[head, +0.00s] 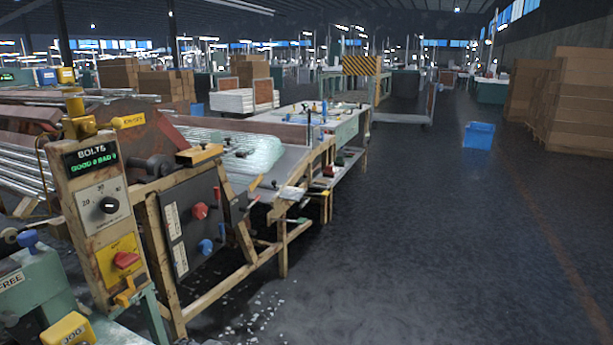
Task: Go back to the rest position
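Neither of my grippers shows in the head view, and no part of my arms can be made out. The view looks along a glass tubing machine (178,236) on the left. A control post (100,215) stands at its near end, with a dial, a red knob on a yellow plate and a lit display reading "BOLTS, GOOD 0 BAD 1". Clear glass tubes (235,148) lie on the machine's sloping bed.
Dark open floor (400,240) fills the right side. A blue bin (479,135) stands on it, with stacked cardboard boxes (582,100) at the right wall. Small white fragments (250,318) litter the floor beside the machine. A wheeled cart (405,115) stands further back.

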